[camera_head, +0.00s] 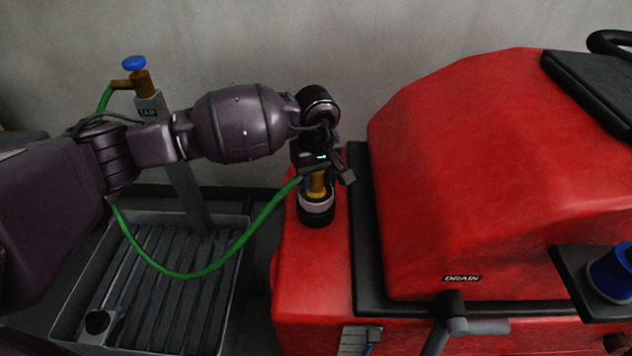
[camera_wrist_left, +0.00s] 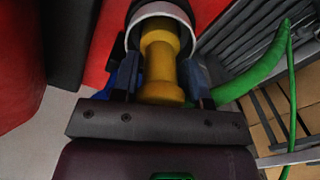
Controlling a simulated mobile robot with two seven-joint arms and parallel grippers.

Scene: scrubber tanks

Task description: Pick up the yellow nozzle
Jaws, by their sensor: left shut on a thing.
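The yellow nozzle (camera_head: 317,187) stands upright at the black and white filler port (camera_head: 316,211) on the red scrubber. In the left wrist view the nozzle (camera_wrist_left: 160,66) has its far end inside the white rim of the port (camera_wrist_left: 161,10). My left gripper (camera_head: 321,176) is shut on the nozzle, with one finger on each side of it in the left wrist view (camera_wrist_left: 160,82). The green hose (camera_head: 246,236) hangs in a loop from the nozzle toward the left. My right gripper is not in view.
The red scrubber (camera_head: 480,190) fills the right side, with a drain label. A tap with a blue knob (camera_head: 134,64) stands on a post at the left, above a grey grated basin (camera_head: 240,270). A blue item (camera_head: 610,272) sits on a dark holder at the right.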

